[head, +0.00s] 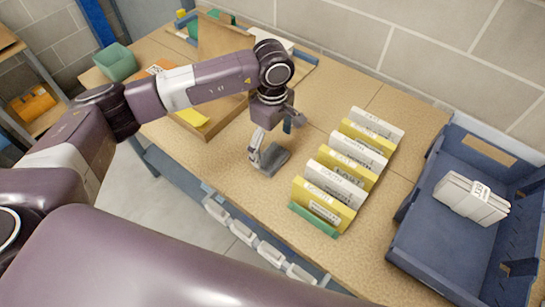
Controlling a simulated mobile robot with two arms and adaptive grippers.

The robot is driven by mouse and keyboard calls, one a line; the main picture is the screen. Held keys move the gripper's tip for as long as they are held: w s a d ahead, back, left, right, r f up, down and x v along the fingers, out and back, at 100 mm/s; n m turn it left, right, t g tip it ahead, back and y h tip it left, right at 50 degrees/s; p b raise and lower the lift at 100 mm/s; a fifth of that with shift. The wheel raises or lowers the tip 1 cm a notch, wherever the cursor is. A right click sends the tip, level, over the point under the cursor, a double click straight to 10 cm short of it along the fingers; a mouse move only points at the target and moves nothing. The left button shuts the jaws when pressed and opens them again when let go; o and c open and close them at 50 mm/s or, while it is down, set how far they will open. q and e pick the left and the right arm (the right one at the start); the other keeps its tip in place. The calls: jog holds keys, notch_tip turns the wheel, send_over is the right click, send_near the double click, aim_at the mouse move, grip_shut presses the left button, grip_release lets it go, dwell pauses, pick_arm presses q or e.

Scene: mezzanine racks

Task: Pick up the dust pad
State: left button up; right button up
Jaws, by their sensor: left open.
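My left gripper (273,143) is open above the bench, left of a row of upright white and yellow packets (346,158) in a green holder (314,221). Nothing is clearly between its fingers. A grey shape below the fingers is too small to tell apart from the gripper. The packets carry printed labels that I cannot read surely, so I cannot tell which thing is the dust pad. A white labelled packet (471,199) lies in the blue bin on the right. My right gripper is not in view.
The blue bin (421,234) stands at the bench's right end. A yellow pad (193,117) and a wooden tray (213,126) lie at the left, with a green box (116,62) further left. A block wall (345,35) bounds the back. White handles line the front edge.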

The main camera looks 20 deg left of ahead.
aim_at(272, 156)
pick_arm(q)
notch_tip(272, 156, down, 5)
jog(key=shift+p, duration=0.9)
jog(key=shift+w, duration=0.1)
jog(key=c, duration=1.1)
jog(key=shift+c, duration=0.2)
jog(key=shift+r, duration=0.1)
jog(key=shift+r, duration=0.5)
notch_tip(272, 156, up, 19)
jog(key=b, duration=0.4)
